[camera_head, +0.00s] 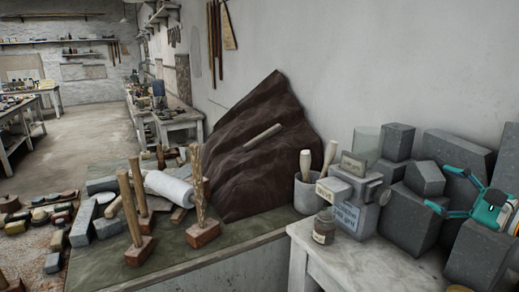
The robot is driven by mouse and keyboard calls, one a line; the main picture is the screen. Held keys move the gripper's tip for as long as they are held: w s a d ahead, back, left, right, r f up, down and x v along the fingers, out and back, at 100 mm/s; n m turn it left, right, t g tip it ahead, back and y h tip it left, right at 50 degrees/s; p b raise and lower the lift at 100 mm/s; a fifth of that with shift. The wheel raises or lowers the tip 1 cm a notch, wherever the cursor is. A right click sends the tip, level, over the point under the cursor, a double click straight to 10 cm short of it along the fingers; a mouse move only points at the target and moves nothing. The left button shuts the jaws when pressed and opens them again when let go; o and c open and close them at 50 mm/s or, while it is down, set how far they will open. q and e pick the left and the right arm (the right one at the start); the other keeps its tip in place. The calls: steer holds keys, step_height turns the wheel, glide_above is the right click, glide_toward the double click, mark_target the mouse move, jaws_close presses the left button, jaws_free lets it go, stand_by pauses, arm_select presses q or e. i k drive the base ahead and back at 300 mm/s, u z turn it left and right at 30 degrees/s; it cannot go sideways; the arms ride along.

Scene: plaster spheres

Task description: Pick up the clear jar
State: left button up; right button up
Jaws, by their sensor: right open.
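A clear jar (366,138), pale and see-through, stands at the back of the right-hand table against the wall. Its lower part is hidden behind grey boxes. My right gripper (437,188), teal with dark parts, comes in from the right edge. Its two fingers are spread, pointing left, with nothing held between them. It is to the right of the jar and lower in the picture, in front of dark grey blocks. My left gripper is not in view.
Grey blocks (398,142) crowd the space right of the jar. A labelled grey box (345,214), a small brown jar (325,226) and a pot (306,194) with wooden handles stand in front and left. The white table (345,262) has free room at its front.

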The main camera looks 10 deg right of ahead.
mark_target(325, 223)
steer(key=k, duration=0.95)
